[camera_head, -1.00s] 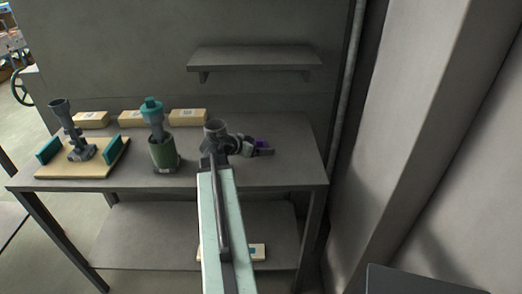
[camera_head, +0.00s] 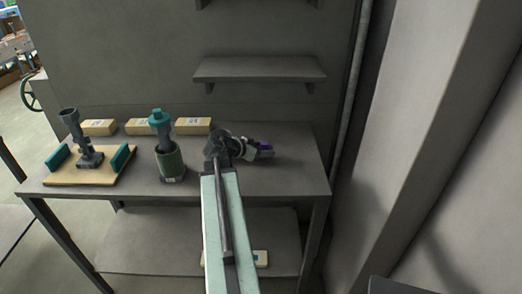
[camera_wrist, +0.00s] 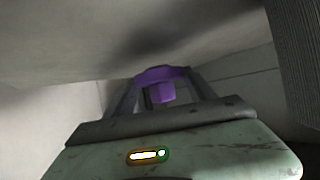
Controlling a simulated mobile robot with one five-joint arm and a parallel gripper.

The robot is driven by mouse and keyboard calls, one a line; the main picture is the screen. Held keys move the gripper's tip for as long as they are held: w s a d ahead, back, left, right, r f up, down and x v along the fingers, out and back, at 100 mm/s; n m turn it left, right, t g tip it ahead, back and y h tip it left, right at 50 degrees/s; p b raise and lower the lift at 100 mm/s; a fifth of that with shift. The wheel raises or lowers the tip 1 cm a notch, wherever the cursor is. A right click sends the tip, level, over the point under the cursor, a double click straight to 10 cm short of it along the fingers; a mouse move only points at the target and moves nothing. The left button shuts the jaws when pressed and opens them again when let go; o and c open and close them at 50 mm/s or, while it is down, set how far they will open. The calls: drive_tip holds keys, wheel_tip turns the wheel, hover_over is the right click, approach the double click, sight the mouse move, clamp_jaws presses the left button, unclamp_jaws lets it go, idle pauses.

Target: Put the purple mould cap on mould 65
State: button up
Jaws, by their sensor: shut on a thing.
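The purple mould cap (camera_head: 265,145) is small in the head view, at the end of my gripper (camera_head: 262,149) above the right part of the table. In the wrist view the purple cap (camera_wrist: 161,74) sits between the two fingers of my gripper (camera_wrist: 160,88), which is shut on it. A green cylindrical mould (camera_head: 170,162) with a teal cap (camera_head: 160,117) stands upright left of my arm. No number 65 is readable on any mould, and my arm hides part of the table.
A wooden board (camera_head: 90,174) with a grey stand (camera_head: 75,135) and teal blocks (camera_head: 57,156) is at the table's left. Three light boxes (camera_head: 193,125) line the back. A wall shelf (camera_head: 260,70) hangs above. Table (camera_head: 298,172) right of my gripper is clear.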

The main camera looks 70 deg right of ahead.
sight(262, 144)
wheel_tip(262, 144, up, 7)
drive_tip(key=p, duration=0.5)
